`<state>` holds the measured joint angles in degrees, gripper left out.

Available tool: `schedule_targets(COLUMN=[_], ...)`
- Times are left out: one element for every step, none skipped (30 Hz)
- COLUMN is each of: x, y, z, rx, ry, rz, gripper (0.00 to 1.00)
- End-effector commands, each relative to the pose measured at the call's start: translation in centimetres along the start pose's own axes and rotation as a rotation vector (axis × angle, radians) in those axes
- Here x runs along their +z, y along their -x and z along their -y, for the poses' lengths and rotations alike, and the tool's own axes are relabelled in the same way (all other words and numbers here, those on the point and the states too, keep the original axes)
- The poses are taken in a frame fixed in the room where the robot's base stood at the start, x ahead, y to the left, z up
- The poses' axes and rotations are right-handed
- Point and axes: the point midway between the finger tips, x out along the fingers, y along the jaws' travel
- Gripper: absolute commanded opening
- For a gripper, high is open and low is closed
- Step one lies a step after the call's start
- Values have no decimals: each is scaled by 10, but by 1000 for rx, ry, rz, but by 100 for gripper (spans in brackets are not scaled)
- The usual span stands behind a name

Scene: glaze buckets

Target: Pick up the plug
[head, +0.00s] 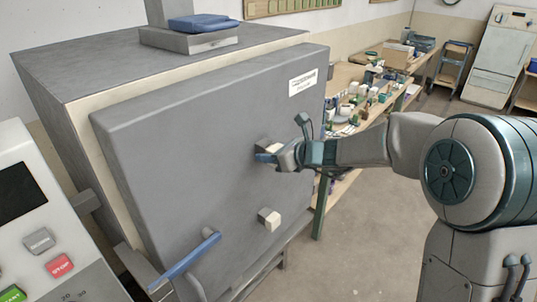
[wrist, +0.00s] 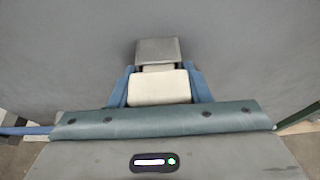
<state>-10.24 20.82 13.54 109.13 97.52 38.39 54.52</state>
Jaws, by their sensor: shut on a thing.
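The plug is a cream block (wrist: 158,88), seen in the wrist view between the blue fingers of my gripper (wrist: 159,92). The fingers are shut on its two sides. In the head view my gripper (head: 268,156) is at the upper part of the grey kiln door (head: 180,150), with its fingers hiding most of this plug. A grey block (wrist: 157,50) shows just beyond the plug in the wrist view. I cannot tell whether the plug is still seated in the door. A second cream plug (head: 269,218) sits lower on the door, apart from my gripper.
A blue door handle (head: 186,262) sticks out at the lower left, near a control panel (head: 45,235) with buttons. A blue object (head: 200,22) lies on top of the kiln. A cluttered workbench (head: 345,150) stands behind my arm. The floor (head: 370,235) right of the kiln is clear.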

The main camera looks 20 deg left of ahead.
Motion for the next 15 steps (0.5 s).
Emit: schedule_targets(x=[-5, -7, -10, -12, -15, -18, -21, -24, -28, -31, -34, -38, -41, -44, -48], y=[9, 13, 20, 26, 32, 40, 46, 53, 62, 70, 77, 87, 94, 102, 111], z=[1, 2, 1, 1, 2, 2, 1, 1, 2, 1, 2, 1, 1, 1, 1], rx=[-5, -5, -6, -6, -7, -6, -6, -6, -7, -7, -8, -7, -7, -8, -7], ry=[1, 1, 0, 0, 1, 1, 1, 0, 0, 0, -1, 0, 0, 0, 0], rz=[0, 0, 0, 1, 0, 0, 0, 0, 0, 0, 0, 0, 0, 1, 0], gripper=[19, 19, 19, 19, 19, 19, 19, 19, 19, 19, 19, 19, 19, 19, 19])
